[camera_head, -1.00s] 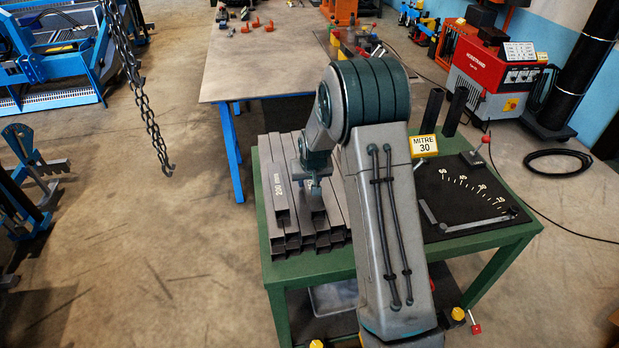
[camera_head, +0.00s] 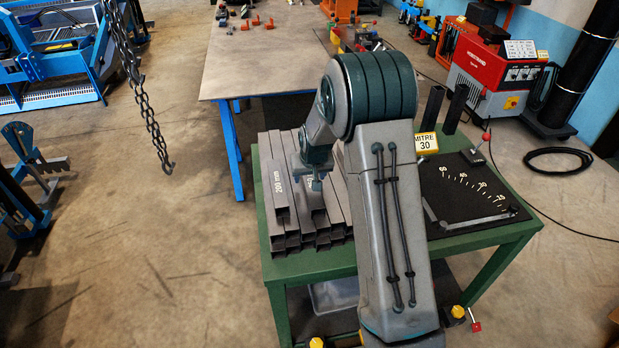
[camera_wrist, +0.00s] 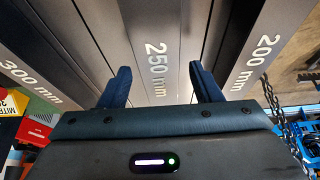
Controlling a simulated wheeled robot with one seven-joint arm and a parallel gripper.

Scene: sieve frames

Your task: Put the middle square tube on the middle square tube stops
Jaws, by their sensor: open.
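The middle square tube (camera_wrist: 156,30) is grey and marked 250 mm. In the wrist view it runs between my gripper's (camera_wrist: 159,70) two dark blue fingers, which are open on either side of it. I cannot tell how far down the fingers reach. In the head view my gripper (camera_head: 316,185) is over the middle of the tube stack, and the arm hides part of the stack. The middle tube (camera_head: 318,222) shows below it. I cannot pick out the middle square tube stops with certainty.
The 200 mm tube (camera_head: 279,200) lies to the left; the 300 mm tube (camera_wrist: 48,72) shows in the wrist view. The green table (camera_head: 263,225) carries a black angle board (camera_head: 450,205), a MITRE 30 sign (camera_head: 425,143) and dark upright posts (camera_head: 432,108). A chain (camera_head: 150,125) hangs at left.

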